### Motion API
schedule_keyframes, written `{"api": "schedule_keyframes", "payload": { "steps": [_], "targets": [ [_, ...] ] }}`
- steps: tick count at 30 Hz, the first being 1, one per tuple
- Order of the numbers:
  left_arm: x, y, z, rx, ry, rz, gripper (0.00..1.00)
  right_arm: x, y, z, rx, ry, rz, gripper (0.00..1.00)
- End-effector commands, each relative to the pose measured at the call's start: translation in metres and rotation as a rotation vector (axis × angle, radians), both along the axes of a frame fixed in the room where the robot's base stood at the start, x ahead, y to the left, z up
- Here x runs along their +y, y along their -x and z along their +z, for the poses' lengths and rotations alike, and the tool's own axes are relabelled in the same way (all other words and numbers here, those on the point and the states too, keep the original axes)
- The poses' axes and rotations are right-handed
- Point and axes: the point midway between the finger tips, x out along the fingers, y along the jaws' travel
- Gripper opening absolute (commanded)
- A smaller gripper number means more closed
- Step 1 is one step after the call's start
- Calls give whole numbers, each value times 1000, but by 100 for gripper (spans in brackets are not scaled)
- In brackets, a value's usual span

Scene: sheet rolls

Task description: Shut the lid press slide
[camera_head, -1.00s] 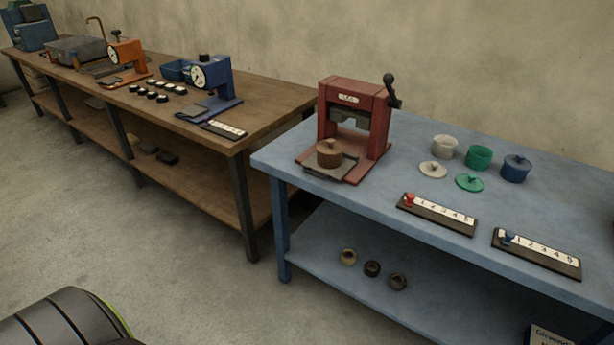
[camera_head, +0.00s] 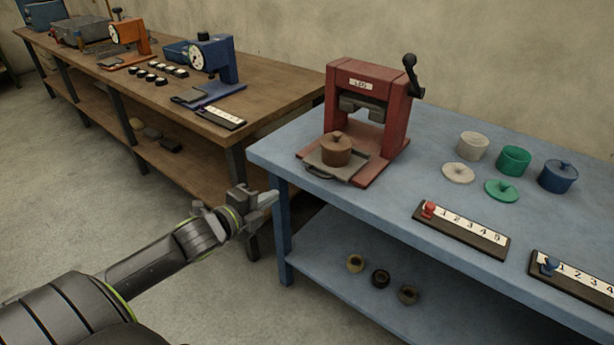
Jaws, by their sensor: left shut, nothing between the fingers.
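The red lid press (camera_head: 396,115) stands on the blue table with a black crank handle at its upper right. Its grey slide (camera_head: 350,168) is pulled out at the front, with a dark handle at its front edge. A brown lidded pot (camera_head: 336,152) sits on the slide, in front of the press opening. My left gripper (camera_head: 268,199) is shut and empty. It is off the front left of the blue table, lower in the picture than the slide and apart from it. My right gripper is not in view.
On the blue table (camera_head: 290,148) are a white pot (camera_head: 473,145), a green pot (camera_head: 514,160), a blue pot (camera_head: 557,177) and two loose lids. Numbered boards (camera_head: 462,232) lie near its front. A brown workbench (camera_head: 262,85) with scales stands at the left.

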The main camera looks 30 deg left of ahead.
Motion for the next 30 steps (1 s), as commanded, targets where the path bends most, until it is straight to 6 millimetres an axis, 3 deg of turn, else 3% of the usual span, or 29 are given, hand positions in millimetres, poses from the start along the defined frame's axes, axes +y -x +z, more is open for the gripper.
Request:
{"api": "schedule_keyframes", "payload": {
  "steps": [8, 24, 30],
  "targets": [
    [-3, -26, -5, -6, 2, -2, 0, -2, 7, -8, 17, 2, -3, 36],
    [-10, -116, -22, -2, 2, -1, 0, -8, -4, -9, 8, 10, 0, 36],
    [-11, -133, -25, -2, 0, -1, 0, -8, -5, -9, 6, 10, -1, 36]
  ]
}}
